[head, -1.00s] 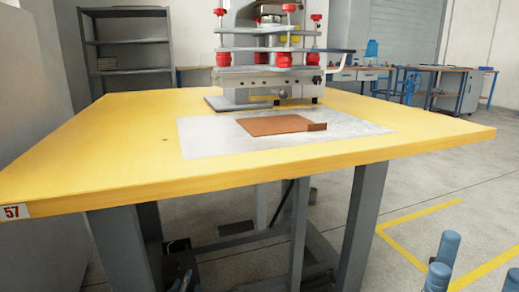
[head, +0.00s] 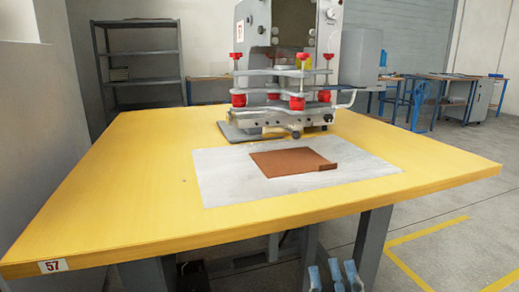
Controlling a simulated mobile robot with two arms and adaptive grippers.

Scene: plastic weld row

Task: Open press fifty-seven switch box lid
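The press (head: 282,120) stands at the back of the yellow table (head: 120,190), whose front left corner bears a "57" label (head: 53,266). A narrow pale panel (head: 327,45) with a small label and dark round parts is on the upper right of the press. It may be the switch box; I cannot make out a lid or whether one is open. My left gripper is out of view.
A brown sheet (head: 285,163) lies on a pale mat (head: 220,185) in front of the press. The table's left part is bare. A grey shelf (head: 138,52) stands at the back left. Blue-framed workbenches (head: 440,78) stand at the back right, with open floor before them.

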